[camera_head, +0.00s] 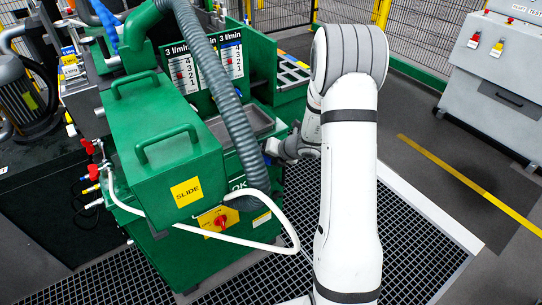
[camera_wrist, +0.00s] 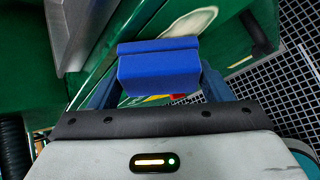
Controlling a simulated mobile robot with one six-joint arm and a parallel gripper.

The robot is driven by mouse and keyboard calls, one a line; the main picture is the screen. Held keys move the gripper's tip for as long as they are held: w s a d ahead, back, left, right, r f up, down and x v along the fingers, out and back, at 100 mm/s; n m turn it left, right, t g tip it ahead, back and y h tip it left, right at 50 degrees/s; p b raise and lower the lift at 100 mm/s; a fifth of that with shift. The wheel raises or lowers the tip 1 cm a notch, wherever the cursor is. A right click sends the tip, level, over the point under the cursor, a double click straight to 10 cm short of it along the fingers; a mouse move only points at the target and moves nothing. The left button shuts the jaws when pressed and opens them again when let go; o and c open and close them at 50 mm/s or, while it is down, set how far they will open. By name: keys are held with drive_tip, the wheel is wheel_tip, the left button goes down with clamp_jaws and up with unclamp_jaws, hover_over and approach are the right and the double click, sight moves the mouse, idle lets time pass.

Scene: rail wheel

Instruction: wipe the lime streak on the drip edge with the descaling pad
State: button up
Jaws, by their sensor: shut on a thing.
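My gripper (camera_wrist: 158,82) is shut on the blue descaling pad (camera_wrist: 160,66), held between its two fingers in the wrist view. A pale cream patch that looks like the lime streak (camera_wrist: 190,21) lies on a green surface just beyond the pad. The pad's far edge overlaps the near end of the patch in the picture; I cannot tell whether they touch. The drip edge seems to be this green surface (camera_wrist: 232,32).
A grey corrugated hose (camera_head: 228,100) hangs close to my gripper. The green hood (camera_head: 150,140) with two handles and a white hose (camera_head: 285,226) are to its left. A dark handle (camera_wrist: 257,33) sits right of the pad. Grating (camera_head: 410,240) covers the floor.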

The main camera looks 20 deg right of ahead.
drive_tip(key=shift+s+a+f+b, duration=0.15)
drive_tip(key=shift+a+b, duration=0.15)
drive_tip(key=shift+a, duration=0.3)
drive_tip(key=shift+s+a+r+b, duration=0.1)
drive_tip(key=shift+s+a+b, duration=0.15)
drive_tip(key=shift+a, duration=0.4)
drive_tip(key=shift+s+a+f+b, duration=0.1)
drive_tip(key=shift+a+b, duration=0.2)
drive_tip(key=shift+a, duration=0.3)
drive_tip(key=shift+s+a, duration=0.1)
drive_tip(key=shift+a, duration=0.2)
drive_tip(key=shift+r, duration=0.2)
drive_tip(key=shift+s+d+r+p, duration=0.2)
drive_tip(key=shift+s+d+r, duration=0.15)
drive_tip(key=shift+s, duration=0.5)
drive_tip(key=shift+s+d+r+p, duration=0.2)
drive_tip(key=shift+s+r, duration=0.25)
drive_tip(key=shift+s, duration=0.4)
drive_tip(key=shift+s+d+r+p, duration=0.15)
drive_tip(key=shift+s+d+r, duration=0.2)
drive_tip(key=shift+s, duration=0.5)
drive_tip(key=shift+r, duration=0.1)
drive_tip(key=shift+s+d+r+p, duration=0.2)
drive_tip(key=shift+s+r, duration=0.1)
drive_tip(key=shift+s, duration=0.35)
drive_tip(key=shift+s+d+r+p, duration=0.2)
drive_tip(key=shift+s+r, duration=0.1)
drive_tip(key=shift+s, duration=0.35)
